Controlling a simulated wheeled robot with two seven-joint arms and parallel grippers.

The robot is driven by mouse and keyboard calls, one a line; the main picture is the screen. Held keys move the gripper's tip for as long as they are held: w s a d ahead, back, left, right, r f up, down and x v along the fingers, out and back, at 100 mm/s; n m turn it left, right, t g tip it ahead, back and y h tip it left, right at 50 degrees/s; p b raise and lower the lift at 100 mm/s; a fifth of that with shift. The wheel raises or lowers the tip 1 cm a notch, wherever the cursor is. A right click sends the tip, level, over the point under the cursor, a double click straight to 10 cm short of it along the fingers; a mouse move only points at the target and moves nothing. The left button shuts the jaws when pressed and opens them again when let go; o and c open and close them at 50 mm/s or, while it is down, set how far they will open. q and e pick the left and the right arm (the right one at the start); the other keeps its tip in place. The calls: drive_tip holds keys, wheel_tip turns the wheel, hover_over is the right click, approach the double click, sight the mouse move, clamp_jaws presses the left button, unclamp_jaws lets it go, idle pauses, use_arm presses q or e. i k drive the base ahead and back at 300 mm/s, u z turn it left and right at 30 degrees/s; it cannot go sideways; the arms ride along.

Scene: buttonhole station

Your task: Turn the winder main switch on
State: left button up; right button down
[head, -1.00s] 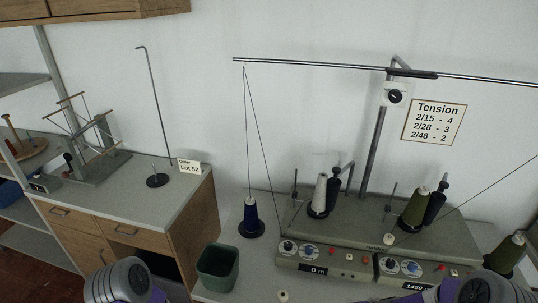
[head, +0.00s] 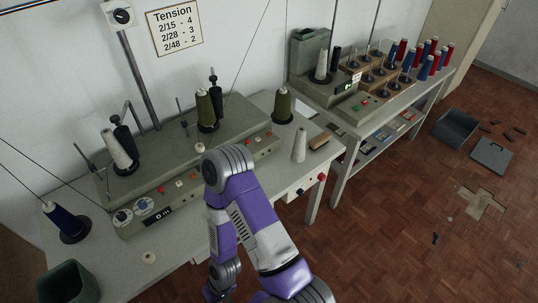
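The winder (head: 185,150) is a long grey-green machine on the table, with cones of yarn on top and a front panel of dials, small buttons and a display. A round black rotary knob on a white plate (head: 121,16) is on the post above it. A pale box with red and dark knobs (head: 304,188) is under the table's front right edge. I cannot tell from any label which is the main switch. My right arm rises from the bottom, bent in front of the winder, and hides part of its panel. Neither gripper shows in the head view.
A white cone (head: 299,146) and a brown block (head: 319,141) are on the table's right end. A second bench (head: 377,117) with spools stands beyond. A green bin (head: 68,285) is at bottom left. Open floor lies right of my arm.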

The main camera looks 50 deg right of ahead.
sight(321, 177)
drive_tip(key=z, duration=2.2)
drive_tip(key=k, duration=0.6)
drive_tip(key=z, duration=0.35)
drive_tip(key=i, duration=1.4)
drive_tip(key=u, duration=0.3)
